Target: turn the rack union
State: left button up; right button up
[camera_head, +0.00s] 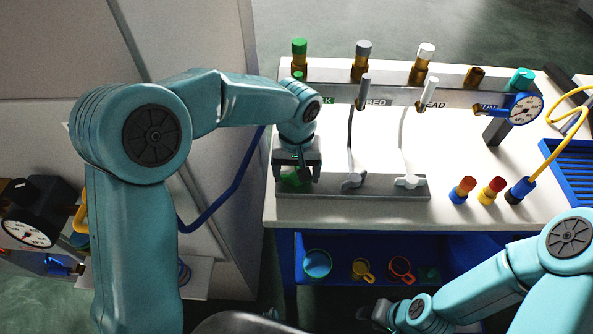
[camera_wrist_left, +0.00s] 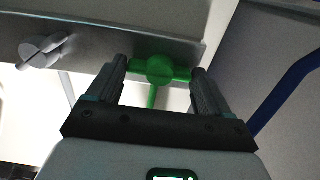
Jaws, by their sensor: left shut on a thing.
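A green winged union (camera_head: 291,181) sits at the left end of this rail, partly hidden by my left gripper (camera_head: 297,172). In the left wrist view, the green union (camera_wrist_left: 160,68) has a round hub, two side wings and a stem, and my left gripper's fingers close on its wings from both sides. Two grey-white winged unions (camera_head: 353,181) (camera_head: 410,182) sit further right on the rail. My right gripper (camera_head: 380,314) is low near the bottom edge, too small and dark to read.
Capped green, grey and white fittings line the rack's top rail (camera_head: 440,72). A gauge (camera_head: 525,108) and a yellow hose (camera_head: 552,135) stand at the right. Red-topped plugs (camera_head: 465,189) are on the bench.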

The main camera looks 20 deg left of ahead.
aim_at(296, 176)
pick_arm(q)
jog(key=shift+w+r, duration=0.1)
jog(key=o, duration=1)
jog(key=shift+c, duration=0.2)
notch_tip(296, 176, up, 16)
jog(key=shift+r, duration=0.15)
